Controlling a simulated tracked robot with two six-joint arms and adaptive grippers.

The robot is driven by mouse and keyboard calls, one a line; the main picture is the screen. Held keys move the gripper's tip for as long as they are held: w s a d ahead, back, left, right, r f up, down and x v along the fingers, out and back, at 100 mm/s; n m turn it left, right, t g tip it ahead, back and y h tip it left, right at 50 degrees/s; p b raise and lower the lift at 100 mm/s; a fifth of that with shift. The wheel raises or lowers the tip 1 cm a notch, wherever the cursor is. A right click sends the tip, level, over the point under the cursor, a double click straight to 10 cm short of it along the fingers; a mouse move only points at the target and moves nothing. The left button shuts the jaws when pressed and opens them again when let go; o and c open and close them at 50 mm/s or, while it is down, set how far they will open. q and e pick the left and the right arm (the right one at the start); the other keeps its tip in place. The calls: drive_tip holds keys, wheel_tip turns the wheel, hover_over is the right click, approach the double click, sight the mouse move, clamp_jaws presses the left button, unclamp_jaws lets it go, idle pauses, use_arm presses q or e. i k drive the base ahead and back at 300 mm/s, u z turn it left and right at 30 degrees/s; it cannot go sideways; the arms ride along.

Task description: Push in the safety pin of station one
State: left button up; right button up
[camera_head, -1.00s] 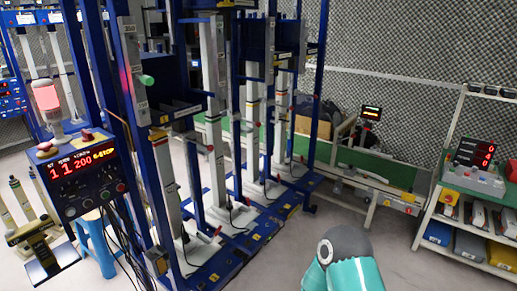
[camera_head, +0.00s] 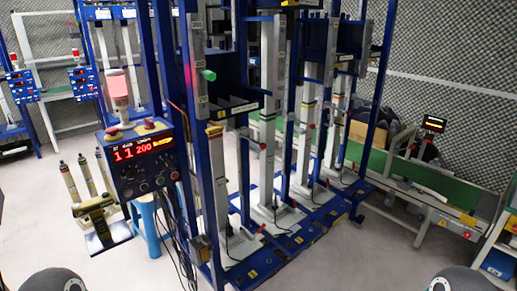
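The blue test rig (camera_head: 275,268) stands in the middle of the head view, with several upright grey cylinders in a row. A green knob (camera_head: 208,75) sticks out to the right from the nearest upright. Small red knobs, such as the near red knob (camera_head: 262,146), sit lower on the uprights. I cannot tell which knob is the safety pin of station one, or how deep any pin sits. Only dark rounded parts of my arms show at the bottom edge. Neither gripper is in view.
A control box (camera_head: 146,167) with a red display stands at the rig's left, with cables hanging beside it. A blue stool (camera_head: 148,222) is below it. A green-topped conveyor (camera_head: 435,185) runs behind at right. The floor in front is clear.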

sight(263, 145)
drive_tip(key=u, duration=0.05)
drive_tip(key=k, duration=0.6)
drive_tip(key=z, duration=0.45)
drive_tip(key=i, duration=1.55)
drive_tip(key=u, duration=0.55)
